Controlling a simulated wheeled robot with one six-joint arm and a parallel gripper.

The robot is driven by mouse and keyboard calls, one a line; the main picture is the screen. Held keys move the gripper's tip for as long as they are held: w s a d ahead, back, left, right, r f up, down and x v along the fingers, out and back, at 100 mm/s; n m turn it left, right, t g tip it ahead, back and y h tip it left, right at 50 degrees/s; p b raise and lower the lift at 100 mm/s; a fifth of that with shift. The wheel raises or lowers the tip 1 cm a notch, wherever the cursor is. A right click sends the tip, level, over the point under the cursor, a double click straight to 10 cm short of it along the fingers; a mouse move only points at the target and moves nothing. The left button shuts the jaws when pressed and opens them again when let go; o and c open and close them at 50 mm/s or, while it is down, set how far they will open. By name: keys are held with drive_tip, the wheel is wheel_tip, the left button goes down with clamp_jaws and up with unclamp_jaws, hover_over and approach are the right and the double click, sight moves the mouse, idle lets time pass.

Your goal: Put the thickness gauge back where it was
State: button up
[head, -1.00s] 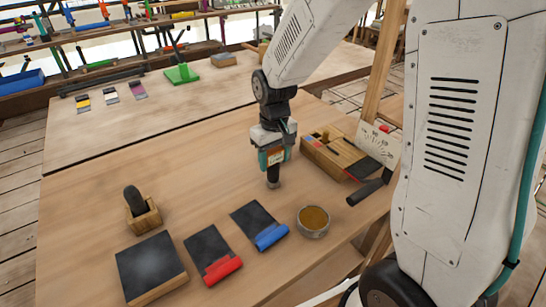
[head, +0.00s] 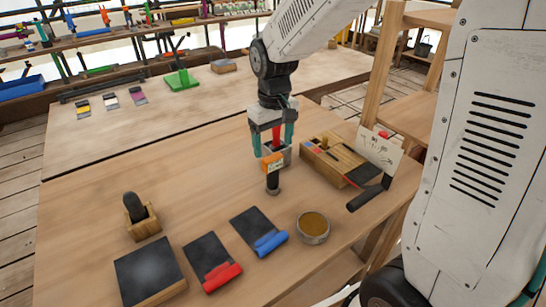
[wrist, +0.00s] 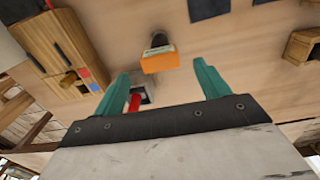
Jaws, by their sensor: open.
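The thickness gauge (head: 272,164), which I take to be the orange block with a pale face and a dark round lower part, stands upright on the wooden table. It also shows in the wrist view (wrist: 160,61), top centre, ahead of the fingertips. My gripper (head: 272,148) is open and empty just above and behind the gauge. In the wrist view its teal fingers (wrist: 161,72) are spread wide, and no contact with the gauge shows. A grey block (wrist: 146,93) with a red upright piece (wrist: 134,102) sits behind the gauge, partly hidden by a finger.
A wooden organiser box (head: 333,158) and a card (head: 378,148) are to the right. A round tin (head: 313,227), blue roller (head: 270,240), red roller (head: 221,275), dark-topped block (head: 150,270) and wooden holder (head: 142,222) line the front. The table's left middle is clear.

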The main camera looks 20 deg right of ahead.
wheel_tip(320, 180, up, 4)
drive_tip(key=shift+r, duration=0.2)
drive_tip(key=s+d+r+m, duration=0.1)
drive_tip(key=s+r, duration=0.1)
drive_tip(key=s, duration=1)
drive_tip(key=s+d+r+m+t, duration=0.1)
drive_tip(key=s+d+r, duration=0.1)
drive_tip(key=s, duration=1.1)
drive_tip(key=shift+r, duration=0.6)
